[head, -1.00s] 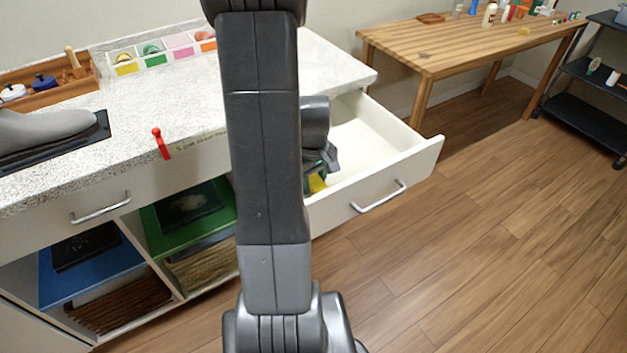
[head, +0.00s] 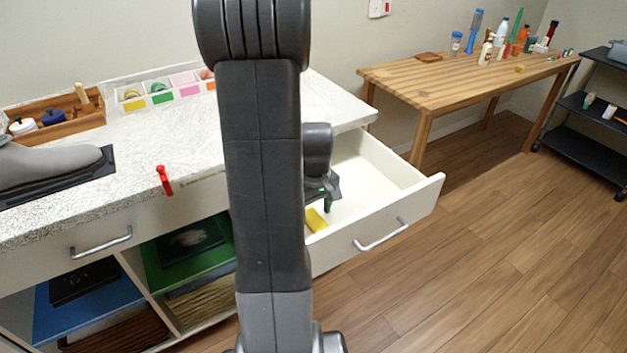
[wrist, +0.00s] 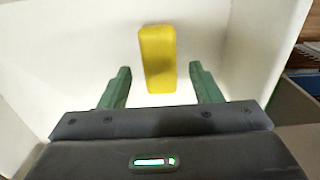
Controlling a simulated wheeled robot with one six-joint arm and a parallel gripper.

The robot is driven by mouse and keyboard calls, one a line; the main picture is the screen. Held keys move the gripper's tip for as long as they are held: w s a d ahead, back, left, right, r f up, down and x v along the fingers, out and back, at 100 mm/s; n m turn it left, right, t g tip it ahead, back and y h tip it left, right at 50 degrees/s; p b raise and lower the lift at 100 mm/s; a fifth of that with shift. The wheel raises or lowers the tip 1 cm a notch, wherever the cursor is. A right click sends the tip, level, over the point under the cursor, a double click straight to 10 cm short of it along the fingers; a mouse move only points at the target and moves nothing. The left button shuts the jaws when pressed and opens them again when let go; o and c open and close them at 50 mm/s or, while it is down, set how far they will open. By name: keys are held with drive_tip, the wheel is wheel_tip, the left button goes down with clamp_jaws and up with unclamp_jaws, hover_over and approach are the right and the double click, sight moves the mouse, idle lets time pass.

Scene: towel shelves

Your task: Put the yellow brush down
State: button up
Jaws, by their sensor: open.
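The yellow brush (head: 316,220) lies in the open white drawer (head: 385,207), partly hidden behind my arm in the head view. In the wrist view the brush (wrist: 158,58) is a plain yellow block on the white drawer floor, between and beyond my fingertips. My gripper (wrist: 160,78) is open, with a clear gap between each green finger and the brush. In the head view my gripper (head: 328,193) is over the drawer, above the brush.
The drawer's front wall with its handle (head: 382,236) and the speckled countertop (head: 335,103) bound the space. Open shelves below hold a green box (head: 200,262) and a blue box (head: 90,300). A red clip (head: 164,180) is at the counter edge. Floor to the right is clear.

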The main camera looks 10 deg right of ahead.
sight(315, 218)
wheel_tip(315, 218, up, 11)
drive_tip(key=p, duration=0.1)
drive_tip(key=shift+a+f, duration=0.15)
drive_tip(key=shift+a, duration=0.1)
drive_tip(key=shift+s+f, duration=0.1)
drive_tip(key=f, duration=0.4)
drive_tip(key=f+b, duration=0.1)
drive_tip(key=f, duration=0.8)
drive_tip(key=shift+d+f+b, duration=0.25)
drive_tip(key=shift+f+b, duration=0.05)
drive_tip(key=shift+f, duration=0.05)
drive_tip(key=shift+f, duration=0.15)
